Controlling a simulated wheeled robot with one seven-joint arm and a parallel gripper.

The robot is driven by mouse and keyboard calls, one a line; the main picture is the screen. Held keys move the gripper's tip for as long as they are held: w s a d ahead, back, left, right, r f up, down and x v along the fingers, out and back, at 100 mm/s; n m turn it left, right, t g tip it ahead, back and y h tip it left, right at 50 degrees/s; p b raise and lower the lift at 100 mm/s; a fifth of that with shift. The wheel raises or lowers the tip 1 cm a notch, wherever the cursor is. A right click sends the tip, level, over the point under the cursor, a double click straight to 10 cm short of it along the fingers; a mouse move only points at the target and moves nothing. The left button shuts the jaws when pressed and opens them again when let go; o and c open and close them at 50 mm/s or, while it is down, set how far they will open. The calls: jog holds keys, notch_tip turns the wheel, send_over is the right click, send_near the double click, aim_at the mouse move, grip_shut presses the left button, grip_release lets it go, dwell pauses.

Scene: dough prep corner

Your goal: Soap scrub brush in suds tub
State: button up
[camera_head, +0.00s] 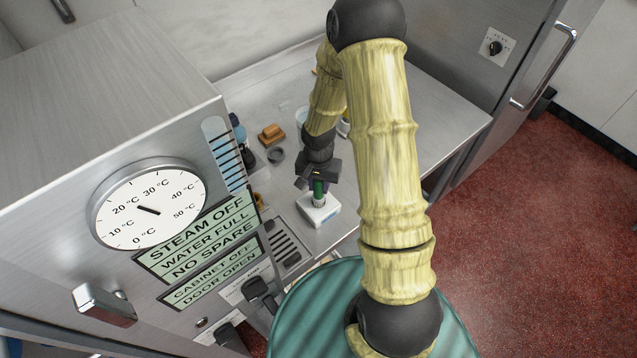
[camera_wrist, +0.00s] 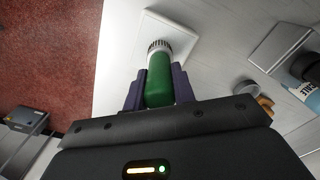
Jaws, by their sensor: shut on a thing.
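The scrub brush has a green handle (camera_head: 319,188) and a pale bristle head, which shows with a dark ridged band in the wrist view (camera_wrist: 160,80). My gripper (camera_head: 318,180) is shut on the green handle and holds the brush about upright, head down. The brush head is at or just over the top of this box. I cannot tell whether it touches or dips in.
A slotted grate (camera_head: 285,245) lies front left. A steel cabinet with a dial (camera_head: 148,205) blocks the left. Counter right of the box is clear.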

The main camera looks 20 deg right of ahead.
jog(key=shift+w+r+p, duration=0.15)
jog(key=shift+r+p, duration=2.4)
jog(key=shift+r, duration=0.95)
